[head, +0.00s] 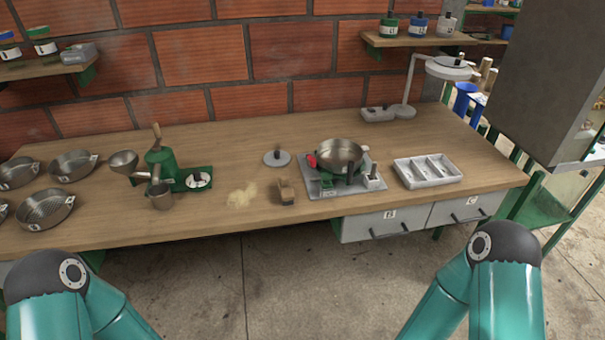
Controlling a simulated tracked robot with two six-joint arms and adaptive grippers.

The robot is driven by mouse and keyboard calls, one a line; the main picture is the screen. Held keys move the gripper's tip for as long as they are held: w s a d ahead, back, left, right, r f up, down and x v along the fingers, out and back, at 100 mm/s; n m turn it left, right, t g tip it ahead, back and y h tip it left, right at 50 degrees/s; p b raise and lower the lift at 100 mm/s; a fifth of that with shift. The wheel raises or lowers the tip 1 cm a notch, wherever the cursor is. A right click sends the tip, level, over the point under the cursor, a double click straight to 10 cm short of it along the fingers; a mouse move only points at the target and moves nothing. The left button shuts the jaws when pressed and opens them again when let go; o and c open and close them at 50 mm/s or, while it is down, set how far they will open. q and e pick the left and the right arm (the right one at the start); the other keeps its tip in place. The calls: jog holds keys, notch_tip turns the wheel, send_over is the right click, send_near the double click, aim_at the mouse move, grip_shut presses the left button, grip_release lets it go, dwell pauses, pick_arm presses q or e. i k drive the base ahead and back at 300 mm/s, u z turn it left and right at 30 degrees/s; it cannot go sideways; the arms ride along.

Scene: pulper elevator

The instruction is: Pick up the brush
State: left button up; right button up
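A small tan and brown block-like object, which looks like the brush (287,191), is on the wooden bench near its front edge. It sits between a patch of pale powder (243,195) on its left and a grey plate with a metal bowl on its right. It is too small to tell bristles from handle. Only teal links of my two arms show at the bottom left and bottom right. Neither gripper is in view.
The bench (330,222) also holds a green grinder (160,160), several metal pans (46,208), a round grey lid (277,158), a metal bowl (340,152), a white divided tray (428,171) and a lamp (450,68). A grey box (560,80) hangs at right.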

aim_at(286, 192)
jog(key=u, duration=0.1)
jog(key=i, duration=0.8)
jog(key=u, duration=0.6)
